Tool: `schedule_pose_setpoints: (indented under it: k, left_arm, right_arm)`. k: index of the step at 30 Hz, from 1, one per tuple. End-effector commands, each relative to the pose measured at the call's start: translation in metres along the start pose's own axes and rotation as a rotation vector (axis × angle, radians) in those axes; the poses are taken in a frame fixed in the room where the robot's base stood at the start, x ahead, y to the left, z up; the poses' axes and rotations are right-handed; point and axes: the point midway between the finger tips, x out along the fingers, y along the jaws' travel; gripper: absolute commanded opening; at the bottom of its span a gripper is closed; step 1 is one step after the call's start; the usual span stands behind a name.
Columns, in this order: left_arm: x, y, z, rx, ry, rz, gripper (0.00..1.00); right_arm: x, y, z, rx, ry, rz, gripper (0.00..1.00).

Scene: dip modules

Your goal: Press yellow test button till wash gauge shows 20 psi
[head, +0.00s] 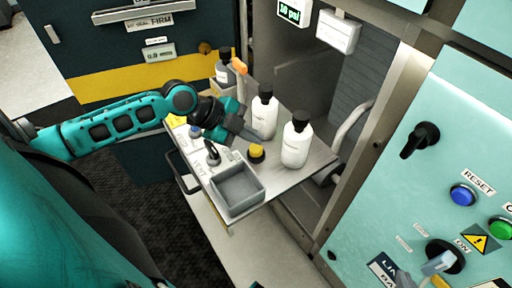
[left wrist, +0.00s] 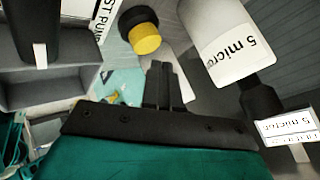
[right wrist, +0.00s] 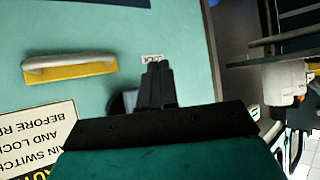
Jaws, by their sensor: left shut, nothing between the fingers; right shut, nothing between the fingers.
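The yellow test button (head: 257,150) with a black base sits on the pull-out shelf, between the grey tray and the white bottles. It also shows in the left wrist view (left wrist: 146,38). My left gripper (head: 255,138) is shut and empty, its tips close to the button; in the left wrist view a gap shows between them. The wash gauge (head: 289,11) at the top reads 10 psi in green. My right gripper (right wrist: 158,75) is shut and empty, in front of a teal panel in the right wrist view.
Two white bottles (head: 264,117) (head: 296,145) stand right beside the button. A grey tray (head: 237,188) and a black lever (head: 212,153) are on the shelf (head: 312,166). A teal panel on the right carries a blue reset button (head: 462,194) and a black handle (head: 420,138).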

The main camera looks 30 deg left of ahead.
Motion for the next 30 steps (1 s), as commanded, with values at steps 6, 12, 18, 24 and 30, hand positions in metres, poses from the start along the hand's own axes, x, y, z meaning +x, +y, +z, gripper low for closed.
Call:
schedule_pose_setpoints:
  k: [6,12,18,24,30]
  left_arm:
    - [-0.0003,-0.0003,-0.0002,0.0,0.0,0.0,0.0]
    - [-0.0003,-0.0003,-0.0002,0.0,0.0,0.0,0.0]
    - [-0.0003,-0.0003,-0.0002,0.0,0.0,0.0,0.0]
    - [-0.0003,-0.0003,-0.0002,0.0,0.0,0.0,0.0]
    - [-0.0003,-0.0003,-0.0002,0.0,0.0,0.0,0.0]
  right_arm:
    - [-0.0003,0.0004,0.0004,0.0,-0.001,0.001,0.0]
    - [-0.0006,0.0007,0.0034,0.002,-0.005,0.002,0.0]
    - [-0.0004,-0.0001,0.0056,0.008,-0.009,0.003,0.0]
    - [-0.0001,-0.0005,0.0055,0.012,-0.008,0.004,0.0]
    - [-0.0001,-0.0005,0.0055,0.013,-0.009,0.004,0.0]
